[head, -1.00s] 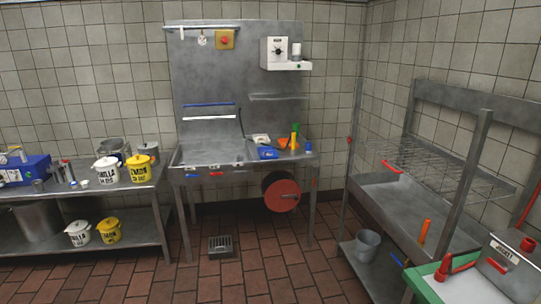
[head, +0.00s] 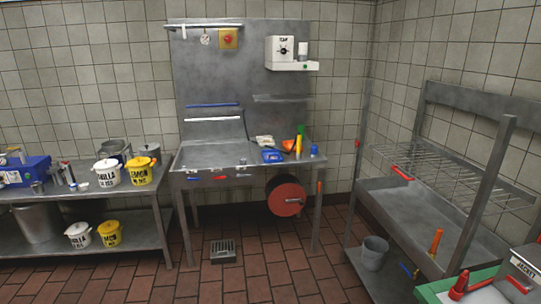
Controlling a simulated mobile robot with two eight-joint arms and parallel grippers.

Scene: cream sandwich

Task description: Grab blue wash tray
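A blue tray-like box (head: 22,172) stands at the far left on the steel table, with several items in or on it; the picture's left edge cuts it off. A smaller blue object (head: 271,156) lies on the right part of the steel sink bench, beside an orange and a yellow item. I cannot tell for sure which of the two is the wash tray. Neither of my grippers shows in the head view.
The steel left table (head: 90,190) also bears a white pot (head: 107,175) and a yellow pot (head: 139,174). A red-faced drum (head: 286,197) hangs under the sink bench (head: 205,157). A steel rack (head: 440,205) stands right, with a grey bucket (head: 374,253) below.

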